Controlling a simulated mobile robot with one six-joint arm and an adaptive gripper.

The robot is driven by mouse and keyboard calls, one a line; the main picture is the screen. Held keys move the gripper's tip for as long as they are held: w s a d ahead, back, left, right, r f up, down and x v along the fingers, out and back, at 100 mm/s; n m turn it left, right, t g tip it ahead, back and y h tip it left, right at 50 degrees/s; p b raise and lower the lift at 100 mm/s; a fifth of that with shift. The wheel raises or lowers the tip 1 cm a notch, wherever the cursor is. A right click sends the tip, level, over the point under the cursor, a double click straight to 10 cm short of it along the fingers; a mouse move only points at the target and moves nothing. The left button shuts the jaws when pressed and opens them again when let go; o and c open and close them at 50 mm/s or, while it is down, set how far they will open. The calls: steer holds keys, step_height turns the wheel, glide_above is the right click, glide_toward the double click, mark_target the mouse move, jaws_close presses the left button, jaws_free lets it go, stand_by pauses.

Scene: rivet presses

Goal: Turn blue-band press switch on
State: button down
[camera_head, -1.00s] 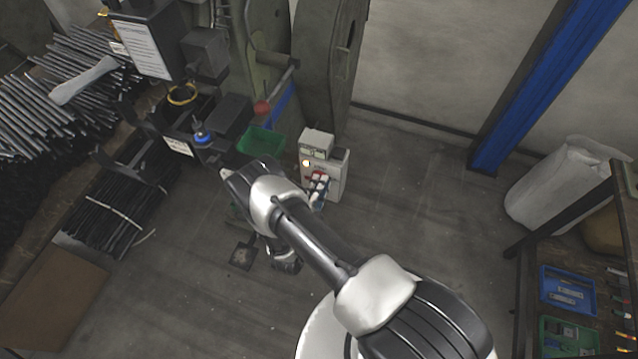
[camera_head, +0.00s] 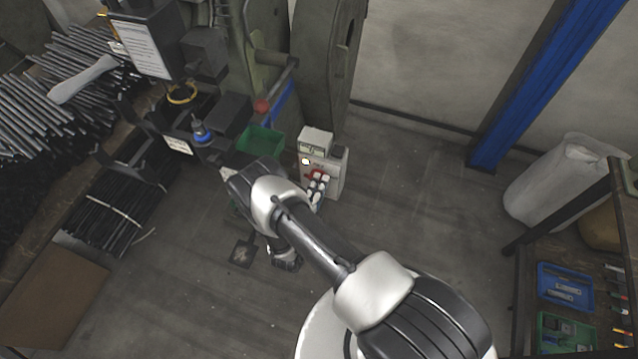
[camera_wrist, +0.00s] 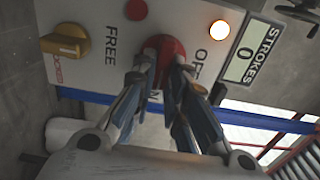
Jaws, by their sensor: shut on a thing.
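The press's control box (camera_head: 335,172) stands on the floor by the press with the blue band (camera_head: 283,104). In the wrist view its panel fills the top, with a red rotary switch (camera_wrist: 163,44) at the middle, between the words OFF and a partly hidden ON. My gripper (camera_wrist: 162,66) has a fingertip on either side of this switch and is shut on it. The fingers hide the lower part of the switch, so I cannot read which way it points. In the head view my gripper (camera_head: 318,184) is at the box's front face.
The panel also has a yellow knob (camera_wrist: 66,46), a red button (camera_wrist: 136,9), a lit lamp (camera_wrist: 219,30) and a strokes display (camera_wrist: 246,53) reading 0. A green bin (camera_head: 261,141) is left of the box. Open floor (camera_head: 420,200) lies to its right.

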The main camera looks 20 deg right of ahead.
steer(key=c, duration=1.6)
jaws_free()
steer(key=v, duration=1.2)
